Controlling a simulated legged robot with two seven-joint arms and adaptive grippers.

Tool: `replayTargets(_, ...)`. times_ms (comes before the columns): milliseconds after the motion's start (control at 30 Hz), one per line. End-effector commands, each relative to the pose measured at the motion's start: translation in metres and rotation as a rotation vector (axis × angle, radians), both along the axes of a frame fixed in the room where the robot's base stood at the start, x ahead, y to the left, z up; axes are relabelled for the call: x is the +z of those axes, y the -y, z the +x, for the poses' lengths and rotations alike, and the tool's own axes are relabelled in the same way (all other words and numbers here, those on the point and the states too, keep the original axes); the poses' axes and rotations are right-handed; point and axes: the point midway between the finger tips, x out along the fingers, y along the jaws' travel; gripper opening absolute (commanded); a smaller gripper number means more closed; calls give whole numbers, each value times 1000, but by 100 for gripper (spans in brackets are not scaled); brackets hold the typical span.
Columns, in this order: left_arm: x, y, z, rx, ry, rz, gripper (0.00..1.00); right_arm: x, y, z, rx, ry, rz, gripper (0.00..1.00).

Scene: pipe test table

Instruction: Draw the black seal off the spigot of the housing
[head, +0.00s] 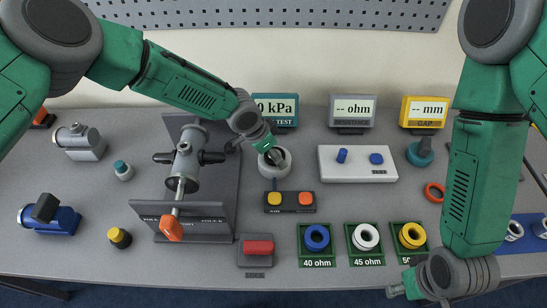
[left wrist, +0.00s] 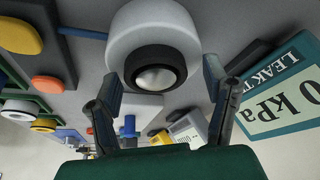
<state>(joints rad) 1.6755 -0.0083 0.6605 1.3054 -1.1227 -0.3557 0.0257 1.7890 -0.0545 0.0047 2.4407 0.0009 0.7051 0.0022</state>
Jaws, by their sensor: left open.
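The white round housing (head: 285,168) stands on the table in the middle of the head view, partly behind my left gripper (head: 270,152). In the left wrist view the housing (left wrist: 125,35) shows close up, with the black seal (left wrist: 135,62) as a ring around its metal spigot (left wrist: 156,78). My left gripper (left wrist: 160,92) is open, with one finger on each side of the seal. Whether the fingers touch the seal cannot be told. My right gripper (head: 396,290) is at the table's front edge, away from the housing; its finger opening is not clear.
A grey pipe assembly with an orange handle (head: 171,228) stands left of the housing. A button box (head: 290,202) is just in front, and a white panel (head: 358,164) is to the right. The leak test display (head: 277,110) stands behind. Ring trays (head: 317,262) line the front.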

Motion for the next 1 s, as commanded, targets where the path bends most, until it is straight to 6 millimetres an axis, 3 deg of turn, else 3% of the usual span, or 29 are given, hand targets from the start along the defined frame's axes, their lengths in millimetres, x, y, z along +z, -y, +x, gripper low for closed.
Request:
replayTargets(200,0,2,0,-1,0,1,69,0,0,0,0,0,0,40)
replayTargets(233,0,2,0,-1,0,1,62,0,0,0,0,0,0,40)
replayTargets(367,0,2,0,-1,0,1,17,0,0,0,0,0,0,40)
replayTargets(633,3,1,0,0,-1,0,17,2,0,0,0,0,0,40)
replayTargets(1000,21,1,0,0,0,1,17,11,0,0,0,0,0,40)
